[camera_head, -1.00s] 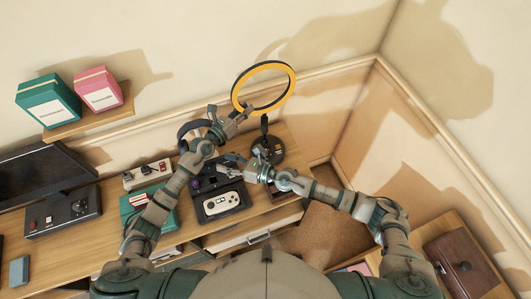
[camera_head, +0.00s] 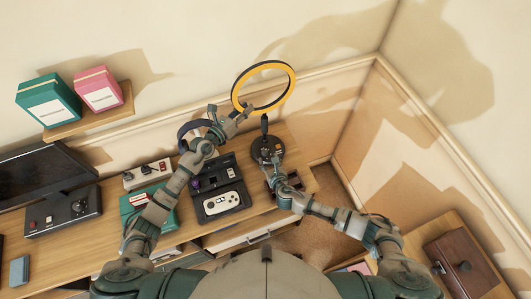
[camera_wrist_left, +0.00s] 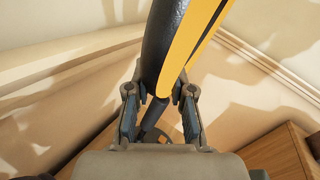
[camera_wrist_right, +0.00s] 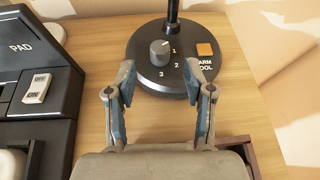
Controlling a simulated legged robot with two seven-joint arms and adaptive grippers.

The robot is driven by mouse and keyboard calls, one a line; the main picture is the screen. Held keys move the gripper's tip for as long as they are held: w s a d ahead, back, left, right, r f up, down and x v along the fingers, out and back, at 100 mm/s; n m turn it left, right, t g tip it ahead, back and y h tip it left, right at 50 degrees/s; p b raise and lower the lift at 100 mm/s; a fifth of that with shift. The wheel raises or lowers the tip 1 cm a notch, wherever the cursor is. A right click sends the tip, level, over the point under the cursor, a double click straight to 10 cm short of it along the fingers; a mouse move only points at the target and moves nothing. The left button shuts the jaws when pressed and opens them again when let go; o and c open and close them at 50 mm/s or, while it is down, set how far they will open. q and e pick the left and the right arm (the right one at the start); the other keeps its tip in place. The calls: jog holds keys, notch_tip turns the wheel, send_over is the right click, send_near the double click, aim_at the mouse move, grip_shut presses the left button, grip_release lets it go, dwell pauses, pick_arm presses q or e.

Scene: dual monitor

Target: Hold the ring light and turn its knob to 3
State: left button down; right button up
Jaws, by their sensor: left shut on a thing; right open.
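The ring light's yellow and black ring (camera_head: 262,88) stands above the desk near the wall. My left gripper (camera_head: 246,110) is shut on the lower left of the ring; the left wrist view shows the black and yellow rim (camera_wrist_left: 168,60) between its fingers (camera_wrist_left: 160,100). The round black base (camera_wrist_right: 190,62) rests on the desk. In the right wrist view its grey knob (camera_wrist_right: 160,52) has the marks 1, 2 and 3 on its right and lower side. My right gripper (camera_wrist_right: 160,98) is open and empty in front of the base, below the knob, and apart from it.
An orange square button (camera_wrist_right: 204,50) sits on the base beside the knob. A black case with a white controller (camera_head: 222,202) lies left of the base. A headphone stand (camera_head: 198,132) is behind the left forearm. An open drawer (camera_head: 250,236) is below the desk edge.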

aim_at(266, 153)
jog(key=shift+x, duration=2.8)
grip_shut()
